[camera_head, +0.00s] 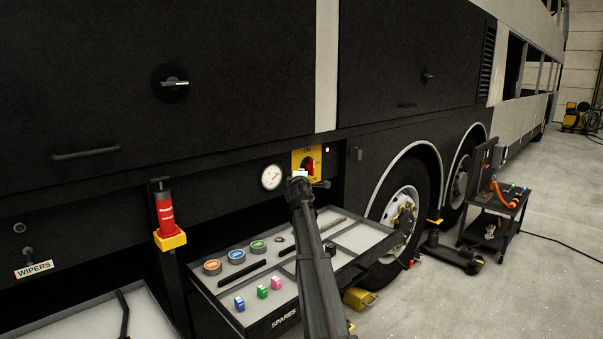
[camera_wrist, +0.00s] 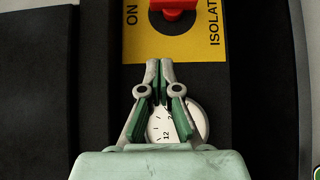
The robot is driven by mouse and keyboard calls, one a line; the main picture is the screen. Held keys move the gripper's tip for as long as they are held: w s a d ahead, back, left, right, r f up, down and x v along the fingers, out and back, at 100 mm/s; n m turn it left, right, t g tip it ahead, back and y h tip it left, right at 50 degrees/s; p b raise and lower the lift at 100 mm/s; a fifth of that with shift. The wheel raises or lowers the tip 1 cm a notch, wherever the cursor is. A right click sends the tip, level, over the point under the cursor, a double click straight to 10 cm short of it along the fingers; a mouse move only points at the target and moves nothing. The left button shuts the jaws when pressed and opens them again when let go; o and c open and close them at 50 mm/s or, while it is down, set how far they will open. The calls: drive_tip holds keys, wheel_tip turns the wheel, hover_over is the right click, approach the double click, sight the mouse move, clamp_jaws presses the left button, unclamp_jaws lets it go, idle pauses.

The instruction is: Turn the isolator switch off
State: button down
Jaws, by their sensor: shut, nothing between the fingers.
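The isolator switch is a red knob (camera_head: 309,167) on a yellow plate (camera_head: 297,159) on the coach's black side. In the wrist view the red knob (camera_wrist: 173,6) is at the top edge, partly cut off, on the yellow plate (camera_wrist: 143,47) marked ON and ISOLAT. My gripper (camera_wrist: 160,64) is shut and empty, its tips over the lower edge of the plate and apart from the knob in the picture. In the head view my gripper (camera_head: 299,175) is just below and left of the knob. I cannot tell whether it touches the plate.
A round gauge (camera_head: 271,177) sits left of the plate; my fingers partly cover it in the wrist view. A spares drawer (camera_head: 225,283) stands out below, with several rings and small blocks. A red extinguisher-like cylinder (camera_head: 165,207) is at the left.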

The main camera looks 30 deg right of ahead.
sight(309, 162)
drive_tip(key=p+x, duration=0.1)
drive_tip(key=x, duration=0.2)
drive_tip(key=s+d+p+x, duration=0.1)
drive_tip(key=x, duration=0.3)
drive_tip(key=p+x, duration=0.1)
drive_tip(key=x, duration=0.2)
drive_tip(key=shift+w+d+r, duration=0.15)
drive_tip(key=shift+d, duration=0.9)
drive_tip(key=shift+w+a+p, duration=0.1)
drive_tip(key=shift+p, duration=0.75)
